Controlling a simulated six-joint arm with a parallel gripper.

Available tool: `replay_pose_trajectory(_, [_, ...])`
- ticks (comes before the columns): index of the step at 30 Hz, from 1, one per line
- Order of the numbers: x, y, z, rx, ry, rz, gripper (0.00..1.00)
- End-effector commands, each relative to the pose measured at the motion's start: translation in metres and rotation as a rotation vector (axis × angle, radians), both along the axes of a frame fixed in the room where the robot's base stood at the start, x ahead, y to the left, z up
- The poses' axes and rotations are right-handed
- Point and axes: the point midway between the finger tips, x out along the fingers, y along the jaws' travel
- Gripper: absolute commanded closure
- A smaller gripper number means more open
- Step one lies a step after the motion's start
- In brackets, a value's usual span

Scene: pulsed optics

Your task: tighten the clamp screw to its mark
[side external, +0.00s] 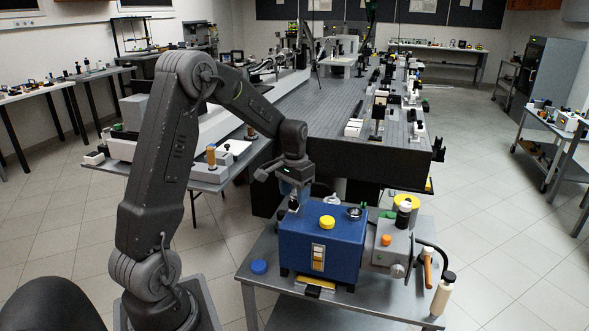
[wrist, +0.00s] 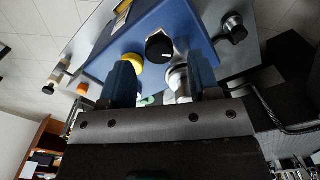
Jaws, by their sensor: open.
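My gripper (side external: 293,204) is at the back left of the blue box (side external: 308,250), pointing down. In the wrist view my gripper (wrist: 161,66) is open, its two blue fingers apart and nothing clearly held. A black knob (wrist: 159,46) with a white line shows between and beyond the fingertips, over the blue box (wrist: 195,30). A silver cylinder (wrist: 177,80) lies close to the right finger; whether they touch I cannot tell. I cannot tell for certain which part is the clamp screw, nor make out its mark.
A yellow cap (side external: 327,222) and a dark round fitting (side external: 354,213) stand on the box top.

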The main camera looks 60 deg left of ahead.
Motion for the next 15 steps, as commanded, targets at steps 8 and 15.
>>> replay_pose_trajectory(8, [0.001,0.000,0.065,0.004,-0.006,0.000,0.44])
replay_pose_trajectory(15, [0.000,0.000,0.104,0.002,-0.003,0.000,0.44])
